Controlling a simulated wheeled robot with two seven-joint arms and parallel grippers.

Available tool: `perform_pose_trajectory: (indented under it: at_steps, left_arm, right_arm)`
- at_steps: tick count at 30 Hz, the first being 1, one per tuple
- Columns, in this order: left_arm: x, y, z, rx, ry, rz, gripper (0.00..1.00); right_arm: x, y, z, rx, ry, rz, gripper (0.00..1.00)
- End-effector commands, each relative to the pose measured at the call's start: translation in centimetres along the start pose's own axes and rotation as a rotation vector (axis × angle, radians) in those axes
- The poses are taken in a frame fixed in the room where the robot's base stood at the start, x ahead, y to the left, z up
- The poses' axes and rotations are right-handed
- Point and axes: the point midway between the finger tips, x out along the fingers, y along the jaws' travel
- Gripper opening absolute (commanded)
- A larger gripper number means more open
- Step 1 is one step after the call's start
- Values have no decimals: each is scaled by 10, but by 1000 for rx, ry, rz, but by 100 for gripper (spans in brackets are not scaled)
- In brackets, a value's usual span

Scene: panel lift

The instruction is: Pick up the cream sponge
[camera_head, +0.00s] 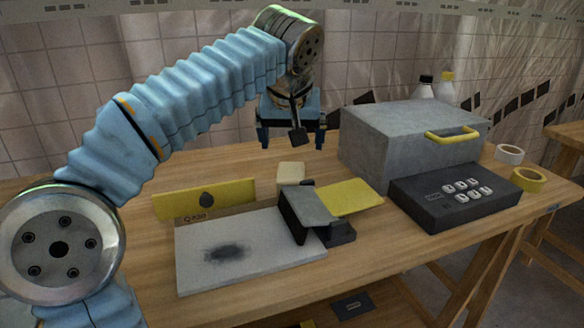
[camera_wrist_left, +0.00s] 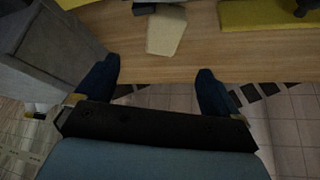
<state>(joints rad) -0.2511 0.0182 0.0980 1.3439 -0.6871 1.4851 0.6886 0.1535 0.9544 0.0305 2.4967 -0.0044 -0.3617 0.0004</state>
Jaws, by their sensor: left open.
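The cream sponge (camera_head: 291,173) is a small pale block standing on the wooden table, behind a dark grey stand. In the left wrist view the sponge (camera_wrist_left: 166,35) lies ahead of the two fingers, nearer the top edge. My left gripper (camera_head: 291,143) hangs above the back of the table, behind and above the sponge, with its fingers pointing down. It also shows in the left wrist view (camera_wrist_left: 157,75), where the blue fingers are wide apart with nothing between them. My right gripper is not in view.
A white board (camera_head: 275,255) with a dark smudge lies in front, with a yellow strip (camera_head: 230,196) behind it. The dark stand (camera_head: 306,207) and a yellow panel (camera_head: 350,197) are close to the sponge. A grey box (camera_head: 400,140) and a black keypad unit (camera_head: 425,203) stand right.

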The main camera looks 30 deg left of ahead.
Motion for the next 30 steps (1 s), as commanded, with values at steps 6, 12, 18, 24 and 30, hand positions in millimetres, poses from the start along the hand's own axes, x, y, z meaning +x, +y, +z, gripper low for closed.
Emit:
perform_pose_trajectory:
  at_steps: [6, 12, 18, 24, 30]
  left_arm:
    - [44, -1, 2, -1, -5, -4, 96]
    - [76, -1, 1, -1, -3, -2, 96]
    - [94, -3, 1, -2, -3, -2, 96]
    - [126, -6, 2, -1, -4, -2, 96]
    - [135, -6, 1, -2, -1, 0, 96]
  right_arm:
    - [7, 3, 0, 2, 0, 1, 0]
    - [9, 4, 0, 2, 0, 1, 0]
    - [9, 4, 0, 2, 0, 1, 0]
    - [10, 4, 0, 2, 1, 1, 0]
    - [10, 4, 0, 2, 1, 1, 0]
